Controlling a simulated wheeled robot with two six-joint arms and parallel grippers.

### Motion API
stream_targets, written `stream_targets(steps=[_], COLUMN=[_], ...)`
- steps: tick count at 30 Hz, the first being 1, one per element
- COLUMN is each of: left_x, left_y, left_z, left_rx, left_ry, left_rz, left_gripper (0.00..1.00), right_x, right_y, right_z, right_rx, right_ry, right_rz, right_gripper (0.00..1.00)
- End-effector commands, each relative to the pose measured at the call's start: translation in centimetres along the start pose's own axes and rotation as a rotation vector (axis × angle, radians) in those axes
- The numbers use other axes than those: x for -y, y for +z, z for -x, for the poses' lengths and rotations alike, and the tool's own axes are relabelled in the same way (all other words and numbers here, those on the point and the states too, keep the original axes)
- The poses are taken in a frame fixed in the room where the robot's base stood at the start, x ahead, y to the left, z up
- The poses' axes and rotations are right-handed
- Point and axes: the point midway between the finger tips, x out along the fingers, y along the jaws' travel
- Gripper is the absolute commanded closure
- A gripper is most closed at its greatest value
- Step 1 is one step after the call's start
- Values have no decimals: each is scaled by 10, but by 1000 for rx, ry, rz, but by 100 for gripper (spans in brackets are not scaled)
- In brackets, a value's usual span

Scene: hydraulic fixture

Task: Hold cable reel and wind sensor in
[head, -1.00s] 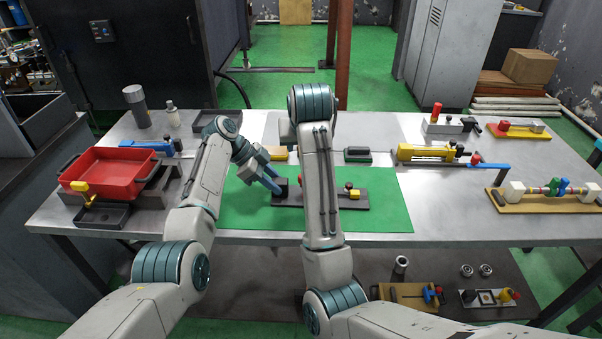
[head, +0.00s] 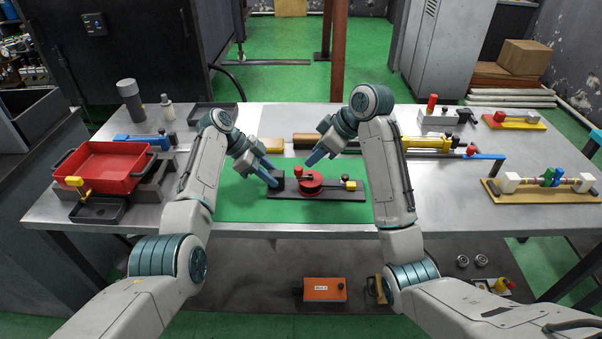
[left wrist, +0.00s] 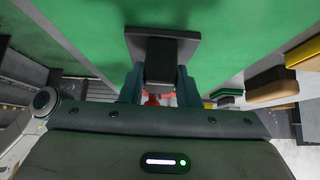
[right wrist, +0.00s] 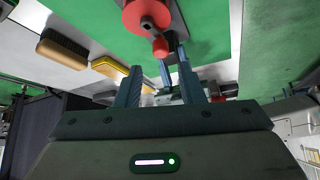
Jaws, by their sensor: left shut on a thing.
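The cable reel (head: 311,185) is a red drum with a small red crank knob (head: 298,170), on a dark base plate (head: 329,195) over a green mat. A dark block (head: 277,176) stands at the plate's left end. My left gripper (head: 271,179) is shut on this block, also seen in the left wrist view (left wrist: 160,60). A yellow block with a black knob (head: 348,184) sits at the plate's right end. My right gripper (head: 312,158) is open just above and behind the reel. In the right wrist view, the knob (right wrist: 160,47) is just beyond its fingertips.
A red tray (head: 104,167) stands at the left. A brush (head: 270,145) lies behind the mat. A yellow cylinder device (head: 427,143) and a wooden board with white blocks (head: 540,192) are at the right. The green mat (head: 240,207) is clear in front of the plate.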

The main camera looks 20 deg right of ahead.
Motion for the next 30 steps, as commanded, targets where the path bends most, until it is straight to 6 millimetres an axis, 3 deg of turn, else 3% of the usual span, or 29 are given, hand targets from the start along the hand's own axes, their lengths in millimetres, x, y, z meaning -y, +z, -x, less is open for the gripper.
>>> stream_targets(steps=[18, 30], left_x=[0, 0], left_y=[0, 0], left_z=[0, 0], left_rx=[0, 0], left_ry=[1, 1], left_rz=[0, 0], left_gripper=[100, 100], right_x=[1, 1], right_y=[1, 1], right_z=[-62, -69], right_rx=[-2, -1], right_ry=[-7, -6], right_rz=[5, 6], right_gripper=[65, 65])
